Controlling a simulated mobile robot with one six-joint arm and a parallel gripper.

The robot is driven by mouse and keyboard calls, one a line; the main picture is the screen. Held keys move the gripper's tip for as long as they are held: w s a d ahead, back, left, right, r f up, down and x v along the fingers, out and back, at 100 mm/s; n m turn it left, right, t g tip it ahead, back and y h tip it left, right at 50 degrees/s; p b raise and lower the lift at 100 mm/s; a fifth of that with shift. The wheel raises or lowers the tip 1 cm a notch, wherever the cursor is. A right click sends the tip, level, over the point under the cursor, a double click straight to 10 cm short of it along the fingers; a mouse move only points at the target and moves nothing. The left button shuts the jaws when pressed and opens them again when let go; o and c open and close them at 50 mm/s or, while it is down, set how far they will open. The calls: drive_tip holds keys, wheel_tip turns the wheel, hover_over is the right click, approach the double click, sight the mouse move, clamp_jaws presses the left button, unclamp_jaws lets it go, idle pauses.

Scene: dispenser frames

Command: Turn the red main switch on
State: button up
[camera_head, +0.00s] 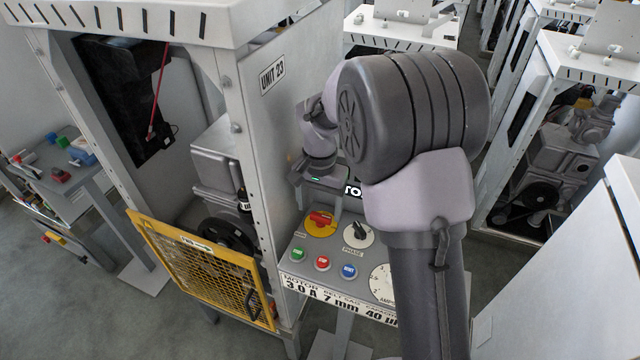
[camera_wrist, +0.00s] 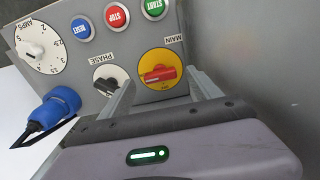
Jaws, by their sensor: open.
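The red main switch (camera_wrist: 160,74) is a rotary handle on a yellow disc (camera_wrist: 152,60), marked MAIN. In the wrist view its handle lies nearly crosswise in the picture. In the head view the red switch (camera_head: 320,218) sits at the back left of the grey control panel (camera_head: 297,262). My gripper (camera_wrist: 163,90) is open and empty, with one finger on each side of the switch's lower edge in the wrist view. Whether a finger touches the switch cannot be told. In the head view my gripper's fingers are mostly hidden.
The black PHASE knob (camera_wrist: 105,82) is close beside my left finger in the wrist view. START (camera_wrist: 154,6), STOP (camera_wrist: 117,16) and RESET (camera_wrist: 82,28) buttons, an AMPS dial (camera_wrist: 38,46) and a blue plug (camera_wrist: 58,102) are nearby. A white cabinet wall (camera_head: 275,120) rises beside the panel.

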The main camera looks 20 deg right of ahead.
sight(320, 217)
wheel_tip(320, 217, up, 15)
drive_tip(key=p, duration=0.3)
drive_tip(key=shift+p, duration=0.3)
